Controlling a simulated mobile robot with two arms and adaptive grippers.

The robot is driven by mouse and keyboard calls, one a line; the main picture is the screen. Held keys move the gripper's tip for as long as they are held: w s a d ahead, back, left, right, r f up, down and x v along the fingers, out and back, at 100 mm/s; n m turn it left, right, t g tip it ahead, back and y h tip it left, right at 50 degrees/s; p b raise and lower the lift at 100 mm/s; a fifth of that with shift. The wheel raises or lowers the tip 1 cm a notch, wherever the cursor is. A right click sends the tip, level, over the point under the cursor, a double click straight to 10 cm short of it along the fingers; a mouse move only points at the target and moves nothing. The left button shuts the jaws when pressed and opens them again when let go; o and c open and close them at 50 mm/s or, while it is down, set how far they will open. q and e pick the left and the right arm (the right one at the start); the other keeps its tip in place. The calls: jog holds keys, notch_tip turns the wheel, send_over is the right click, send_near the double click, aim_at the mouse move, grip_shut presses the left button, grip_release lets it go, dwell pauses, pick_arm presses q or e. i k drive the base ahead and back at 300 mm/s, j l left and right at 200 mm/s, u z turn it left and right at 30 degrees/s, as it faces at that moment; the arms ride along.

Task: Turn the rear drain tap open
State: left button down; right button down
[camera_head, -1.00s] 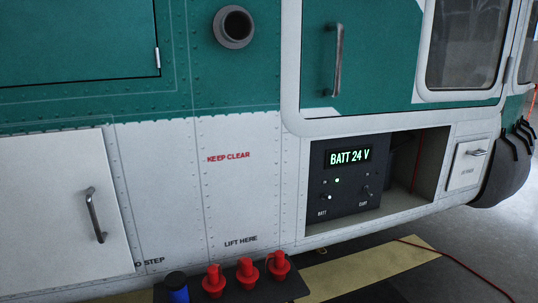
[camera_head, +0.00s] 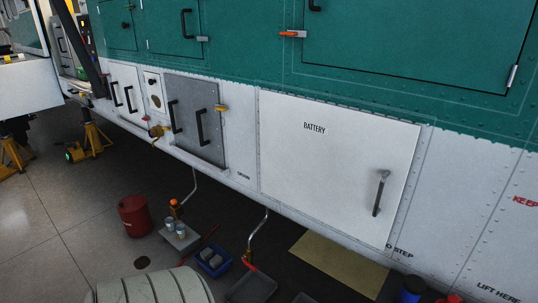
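Two thin drain pipes hang below the white lower hull. The left one ends in a drain tap (camera_head: 175,206) with an orange-red handle, above a grey tray holding small cans. The other ends in a tap (camera_head: 248,261) with a red handle, near the bottom middle. No label on either tap is readable, and both are too small to tell how their handles are set. Neither of my grippers is in view.
A red drum (camera_head: 135,216) stands left of the left tap. A blue tray (camera_head: 213,259) sits between the taps, beside a dark tray (camera_head: 250,289). A ribbed pale roll (camera_head: 155,287) fills the bottom left. Yellow jacks stand far left, with open floor before them.

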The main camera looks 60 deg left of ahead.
aim_at(247, 263)
jog(key=u, duration=2.05)
